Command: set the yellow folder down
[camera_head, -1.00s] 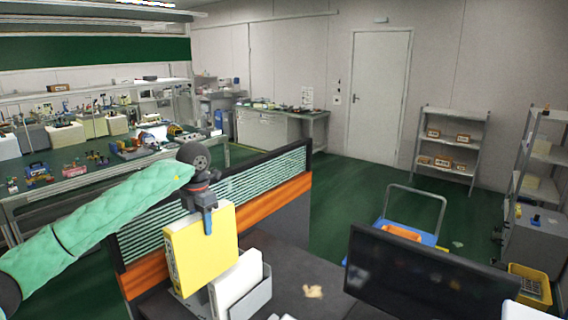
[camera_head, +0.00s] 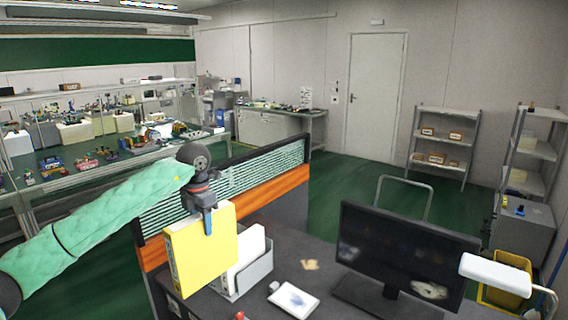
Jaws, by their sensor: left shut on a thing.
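The yellow folder (camera_head: 205,253) hangs upright from my left gripper (camera_head: 207,222) in the head view. The gripper is shut on its top edge from above. The folder is in front of the left part of the dark desk (camera_head: 325,285), and overlaps the left side of a grey file holder (camera_head: 250,277) with a white folder (camera_head: 245,252) in it. I cannot tell whether the yellow folder's bottom touches anything. My right gripper is not in view.
A monitor (camera_head: 405,255) stands on the desk at the right, with a white lamp (camera_head: 495,274) beside it. A white tablet-like pad (camera_head: 293,299) lies in front. An orange-edged partition (camera_head: 280,190) runs behind. Some desk surface between holder and monitor is bare.

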